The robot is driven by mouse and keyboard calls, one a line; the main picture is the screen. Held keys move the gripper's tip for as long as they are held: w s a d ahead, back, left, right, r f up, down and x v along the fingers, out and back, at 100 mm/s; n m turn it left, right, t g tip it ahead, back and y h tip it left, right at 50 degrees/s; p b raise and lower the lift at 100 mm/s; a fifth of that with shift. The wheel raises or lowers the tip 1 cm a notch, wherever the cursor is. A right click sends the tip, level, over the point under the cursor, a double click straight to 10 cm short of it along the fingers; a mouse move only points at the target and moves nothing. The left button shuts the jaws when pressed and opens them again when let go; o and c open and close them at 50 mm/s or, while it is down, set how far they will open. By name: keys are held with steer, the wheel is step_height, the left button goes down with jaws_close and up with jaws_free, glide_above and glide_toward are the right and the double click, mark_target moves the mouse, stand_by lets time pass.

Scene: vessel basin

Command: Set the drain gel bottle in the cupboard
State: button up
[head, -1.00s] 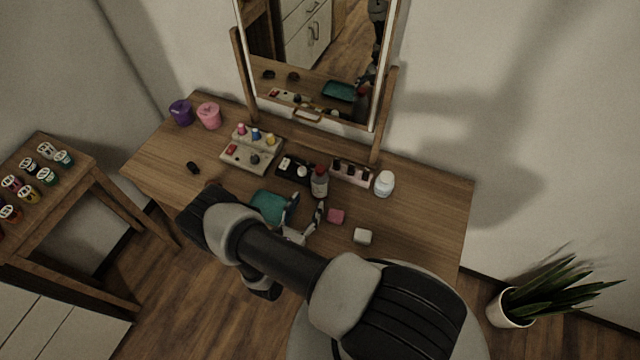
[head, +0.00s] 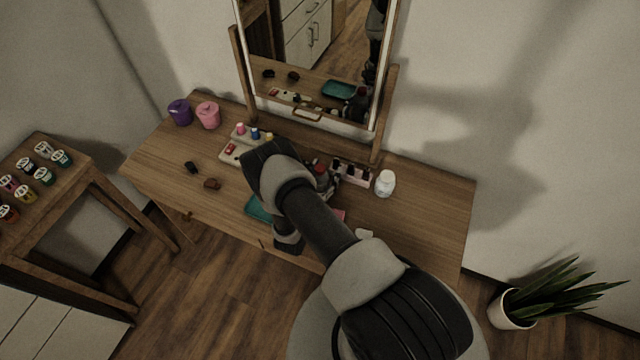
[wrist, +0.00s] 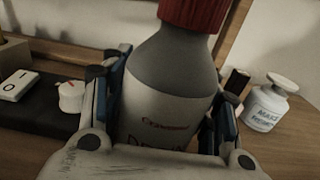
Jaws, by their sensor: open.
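The drain gel bottle (wrist: 165,100) is grey with a red cap and a pale label, and it fills the middle of the wrist view. My gripper (wrist: 165,118) is open, with one finger on each side of the bottle's body. The wrist view does not clearly show whether the fingers touch it. In the head view the bottle's red cap (head: 321,170) shows just past my arm, which hides most of the bottle and the gripper. The bottle stands upright on the wooden dressing table (head: 430,225).
A white jar (head: 385,184) stands right of the bottle, and a rack of small dark-topped bottles (head: 351,172) is behind it. A teal tray (head: 258,209) is partly hidden by my arm. The mirror (head: 318,60) rises at the back. The table's right end is clear.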

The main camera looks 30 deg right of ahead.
steer(key=shift+c, duration=0.5)
steer(key=c, duration=1.1)
jaws_close()
